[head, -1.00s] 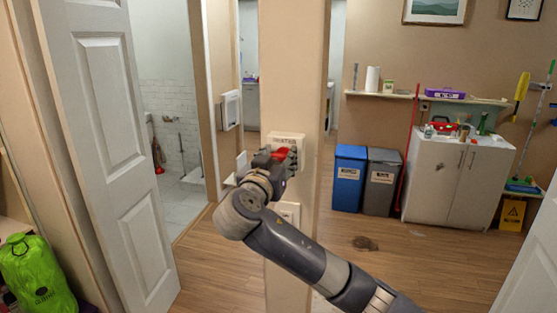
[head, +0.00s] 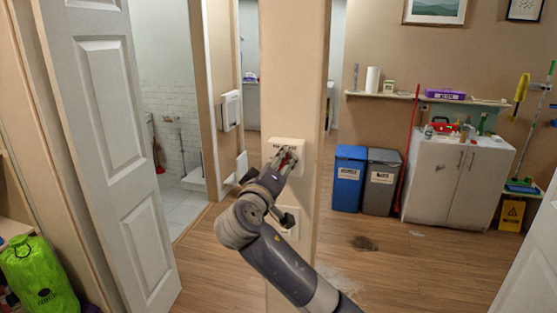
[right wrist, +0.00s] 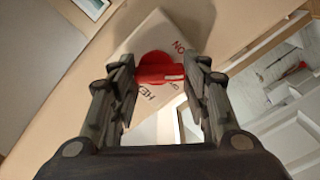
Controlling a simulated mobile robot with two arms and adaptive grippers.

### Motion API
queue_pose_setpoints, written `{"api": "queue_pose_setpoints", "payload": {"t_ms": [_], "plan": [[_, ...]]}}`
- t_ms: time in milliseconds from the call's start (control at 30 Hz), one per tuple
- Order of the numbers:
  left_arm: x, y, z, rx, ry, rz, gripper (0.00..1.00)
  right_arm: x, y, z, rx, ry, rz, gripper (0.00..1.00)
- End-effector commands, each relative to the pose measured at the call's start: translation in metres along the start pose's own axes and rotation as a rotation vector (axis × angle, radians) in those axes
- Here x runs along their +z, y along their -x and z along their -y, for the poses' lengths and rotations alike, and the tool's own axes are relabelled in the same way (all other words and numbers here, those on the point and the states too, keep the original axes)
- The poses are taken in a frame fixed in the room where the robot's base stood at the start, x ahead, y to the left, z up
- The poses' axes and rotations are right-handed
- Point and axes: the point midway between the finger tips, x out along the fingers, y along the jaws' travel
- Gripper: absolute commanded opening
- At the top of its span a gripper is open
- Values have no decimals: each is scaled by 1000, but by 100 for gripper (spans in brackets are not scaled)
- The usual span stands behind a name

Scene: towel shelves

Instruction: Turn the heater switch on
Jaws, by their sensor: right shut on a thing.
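The heater switch is a white box (head: 300,147) with dark lettering, fixed on the narrow post in the middle of the head view. The knob is mostly hidden in the head view. My left gripper is not in view.
A second white plate (head: 288,224) is on the post below, partly behind my arm. An open white door (head: 108,110) stands at left, with a green bag (head: 38,275) beside it. Blue (head: 348,178) and grey (head: 381,182) bins and a white cabinet (head: 440,185) stand behind at right.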

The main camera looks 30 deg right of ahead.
Motion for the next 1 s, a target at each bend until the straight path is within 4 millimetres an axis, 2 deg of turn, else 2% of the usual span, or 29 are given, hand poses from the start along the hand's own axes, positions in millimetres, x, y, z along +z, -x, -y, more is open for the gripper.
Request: {"api": "queue_pose_setpoints", "payload": {"t_ms": [33,500,700,1000], "plan": [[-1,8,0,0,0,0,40,-2,0,-2,-2,46,1,19],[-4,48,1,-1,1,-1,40,-1,0,-2,-2,462,-2,19],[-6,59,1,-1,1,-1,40,1,0,-1,-1,583,-1,19],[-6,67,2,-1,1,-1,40,2,0,1,0,673,-3,19]]}}
